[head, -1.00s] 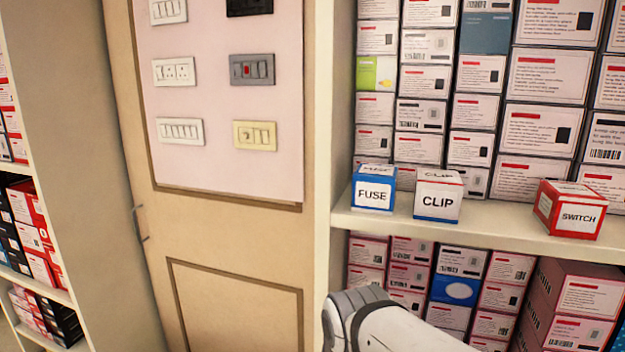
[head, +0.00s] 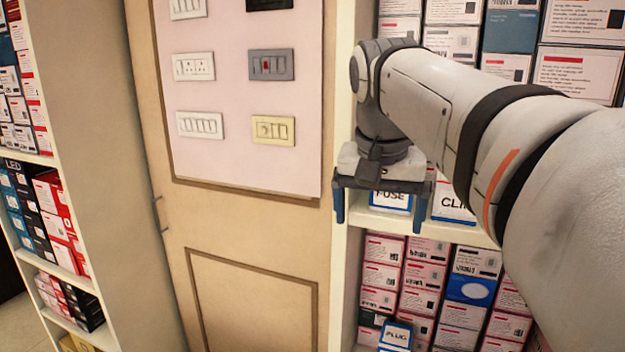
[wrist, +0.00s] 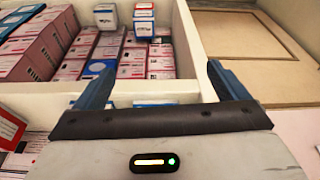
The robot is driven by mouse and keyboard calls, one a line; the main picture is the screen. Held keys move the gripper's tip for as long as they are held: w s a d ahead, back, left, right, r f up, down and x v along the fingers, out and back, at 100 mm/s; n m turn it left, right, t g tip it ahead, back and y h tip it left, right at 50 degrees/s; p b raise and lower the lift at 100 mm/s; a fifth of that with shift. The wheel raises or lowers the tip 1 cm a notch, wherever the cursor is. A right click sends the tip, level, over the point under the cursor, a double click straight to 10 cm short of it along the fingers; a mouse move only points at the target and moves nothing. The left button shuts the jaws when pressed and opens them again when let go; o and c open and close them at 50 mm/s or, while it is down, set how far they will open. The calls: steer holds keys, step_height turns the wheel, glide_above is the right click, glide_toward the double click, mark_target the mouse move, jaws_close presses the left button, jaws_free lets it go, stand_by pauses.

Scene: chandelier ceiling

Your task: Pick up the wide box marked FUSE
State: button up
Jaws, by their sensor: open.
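The FUSE box (head: 391,202) is blue with a white label and stands on the shelf at the left end, near the door. In the head view my gripper (head: 384,208) is open, pointing down, over and in front of it, hiding its upper part. I cannot tell whether they touch. In the wrist view my gripper (wrist: 157,70) shows two blue fingers spread apart with nothing held between them. A thin blue and white strip shows behind its palm, too little to identify.
The CLIP box (head: 453,208) stands close to the right of the FUSE box, partly behind my arm. A shelf upright (head: 342,270) is close on the left. A PLUG box (head: 396,335) sits on the shelf below. Stacked boxes fill the back.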

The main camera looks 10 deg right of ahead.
step_height(320, 180, up, 4)
steer(key=d+m, duration=0.1)
steer(key=p, duration=0.3)
glide_above(397, 203)
steer(key=w, duration=0.3)
steer(key=shift+s+d+f, duration=0.1)
steer(key=shift+d, duration=0.15)
steer(key=shift+w+d+x, duration=0.15)
steer(key=shift+x, duration=1.15)
steer(key=shift+w+d+x, duration=0.1)
steer(key=shift+d+x, duration=0.05)
steer(key=shift+x, duration=1.2)
steer(key=shift+c, duration=0.5)
steer(key=c, duration=1)
